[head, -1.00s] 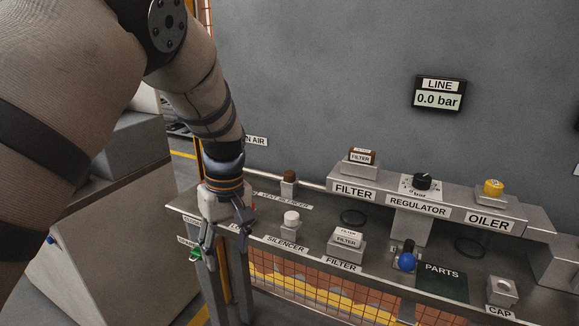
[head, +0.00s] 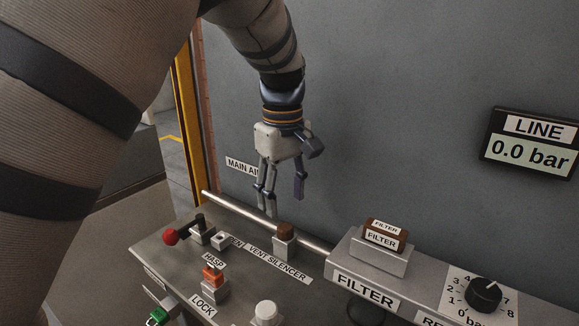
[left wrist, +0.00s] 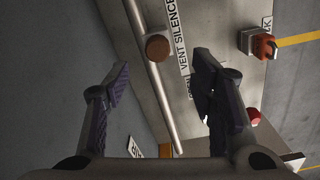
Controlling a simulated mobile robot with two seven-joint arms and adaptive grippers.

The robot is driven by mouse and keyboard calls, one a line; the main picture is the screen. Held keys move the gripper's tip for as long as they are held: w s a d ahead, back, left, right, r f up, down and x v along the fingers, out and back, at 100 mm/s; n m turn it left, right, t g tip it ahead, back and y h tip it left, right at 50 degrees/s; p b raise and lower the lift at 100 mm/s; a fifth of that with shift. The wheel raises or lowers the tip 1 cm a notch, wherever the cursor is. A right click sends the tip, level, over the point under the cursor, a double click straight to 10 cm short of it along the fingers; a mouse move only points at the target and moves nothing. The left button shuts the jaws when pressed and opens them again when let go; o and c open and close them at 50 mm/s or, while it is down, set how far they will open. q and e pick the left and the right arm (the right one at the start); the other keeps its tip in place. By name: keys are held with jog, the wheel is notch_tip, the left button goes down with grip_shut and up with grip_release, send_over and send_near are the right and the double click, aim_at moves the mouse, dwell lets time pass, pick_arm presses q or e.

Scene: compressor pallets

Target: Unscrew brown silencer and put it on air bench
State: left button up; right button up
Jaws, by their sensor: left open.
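The brown silencer (head: 285,230) sits on a small grey block at the back of the bench, behind the VENT SILENCER label. It also shows in the left wrist view (left wrist: 157,47) as a round brown top between and beyond my fingers. My left gripper (head: 281,197) is open and empty, above the silencer and apart from it, fingers pointing down. Its fingers show at both sides of the left wrist view (left wrist: 160,85). The air bench (head: 165,250) is the grey surface with labelled parts. A white silencer-like cap (head: 266,312) stands near the front. My right gripper is not in view.
A metal pipe (head: 262,217) runs along the wall behind the silencer. A red-knobbed valve (head: 171,236), an orange hasp part (head: 212,275) and a green part (head: 157,317) lie to the left. A brown filter block (head: 385,234) stands to the right. The LINE display (head: 529,145) reads 0.0 bar.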

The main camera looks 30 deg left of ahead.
aim_at(285, 226)
pick_arm(q)
notch_tip(285, 226, down, 7)
jog(key=shift+w, duration=0.15)
jog(key=shift+c, duration=0.3)
grip_shut()
jog(key=n, duration=0.3)
jog(key=shift+n, duration=0.3)
